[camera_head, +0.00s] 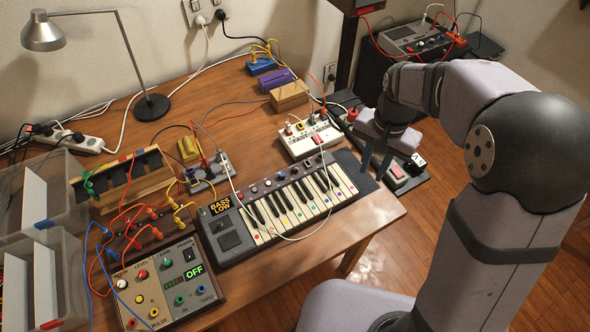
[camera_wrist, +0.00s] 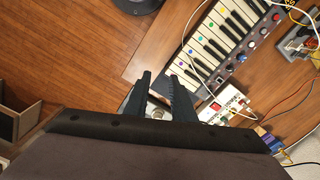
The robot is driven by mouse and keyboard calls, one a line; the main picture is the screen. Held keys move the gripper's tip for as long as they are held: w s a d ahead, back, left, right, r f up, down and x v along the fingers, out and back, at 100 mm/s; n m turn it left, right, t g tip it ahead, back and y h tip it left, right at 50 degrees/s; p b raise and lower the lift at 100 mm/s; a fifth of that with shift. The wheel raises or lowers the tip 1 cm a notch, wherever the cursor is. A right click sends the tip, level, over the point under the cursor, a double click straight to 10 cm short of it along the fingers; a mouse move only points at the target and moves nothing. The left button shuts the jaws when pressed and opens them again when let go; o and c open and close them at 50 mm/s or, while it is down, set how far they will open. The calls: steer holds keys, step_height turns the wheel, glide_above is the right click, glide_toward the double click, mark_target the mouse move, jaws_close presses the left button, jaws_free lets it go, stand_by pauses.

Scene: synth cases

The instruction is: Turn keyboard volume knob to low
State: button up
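The keyboard (camera_head: 284,205) lies on the wooden table, with a "BASS LOW" label at its left end. A row of small coloured knobs (camera_head: 267,182) runs along its back edge; they also show in the wrist view (camera_wrist: 250,45). I cannot read which knob is volume or where any knob points. My gripper (camera_head: 373,172) points down just beyond the keyboard's right end, apart from the knobs. In the wrist view its two dark fingers (camera_wrist: 158,76) stand apart with a gap between them and hold nothing that I can see. The keyboard is to their upper right there.
A white switch box (camera_head: 309,138) stands behind the keyboard. A control box (camera_head: 178,285) reading OFF sits front left. A white cable crosses the keys. A lamp (camera_head: 152,107), trays and loose cables fill the left.

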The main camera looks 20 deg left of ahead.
steer(key=w+a+f+m+b, duration=0.25)
steer(key=w+a+f, duration=0.35)
steer(key=a, duration=0.5)
steer(key=m+b, duration=0.3)
steer(key=b, duration=0.1)
glide_above(295, 168)
step_height(295, 168, down, 6)
steer(key=shift+w+a+r, duration=0.1)
steer(key=shift+r, duration=0.15)
steer(key=shift+f+p, duration=1.15)
steer(key=shift+f, duration=2.5)
jaws_close()
